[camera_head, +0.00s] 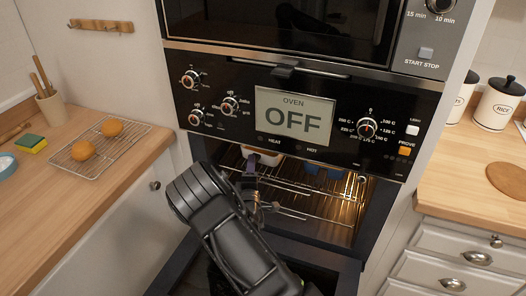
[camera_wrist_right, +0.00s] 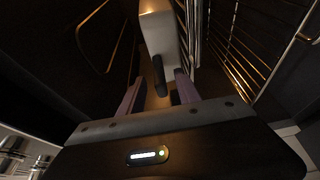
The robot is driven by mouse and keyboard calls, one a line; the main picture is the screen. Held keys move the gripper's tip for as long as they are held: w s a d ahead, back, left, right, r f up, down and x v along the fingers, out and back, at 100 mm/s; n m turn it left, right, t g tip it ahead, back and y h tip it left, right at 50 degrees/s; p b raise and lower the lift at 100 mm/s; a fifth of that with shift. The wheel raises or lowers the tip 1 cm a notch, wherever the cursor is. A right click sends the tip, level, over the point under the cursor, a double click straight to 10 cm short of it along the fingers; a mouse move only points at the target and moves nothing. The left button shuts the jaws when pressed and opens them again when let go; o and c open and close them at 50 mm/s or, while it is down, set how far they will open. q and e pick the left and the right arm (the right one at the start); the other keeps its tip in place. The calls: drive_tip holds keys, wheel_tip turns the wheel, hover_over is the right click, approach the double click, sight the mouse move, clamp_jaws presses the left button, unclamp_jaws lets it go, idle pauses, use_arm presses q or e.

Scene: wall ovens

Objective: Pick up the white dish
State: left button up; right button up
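The white dish (camera_head: 262,153) is inside the open oven, on the rack under the control panel. It is mostly hidden by the panel and my right gripper. In the right wrist view the white dish (camera_wrist_right: 161,36) lies just ahead of the fingers, with a dark handle-like part pointing toward them. My right gripper (camera_wrist_right: 159,92) is open, its two fingers apart on either side of that dark part. I cannot tell whether they touch it. In the head view my right gripper (camera_head: 256,180) reaches into the oven opening. My left gripper is not in view.
Wire racks (camera_head: 318,205) fill the oven, and a blue item (camera_head: 325,170) sits right of the dish. The oven display (camera_head: 295,112) reads OFF. Counters stand on both sides; the left one holds a cooling rack (camera_head: 76,163) with two buns.

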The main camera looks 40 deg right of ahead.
drive_tip(key=shift+w+d, duration=0.15)
drive_tip(key=shift+c, duration=0.2)
idle(0.3)
clamp_jaws()
idle(1.0)
drive_tip(key=shift+r, duration=0.1)
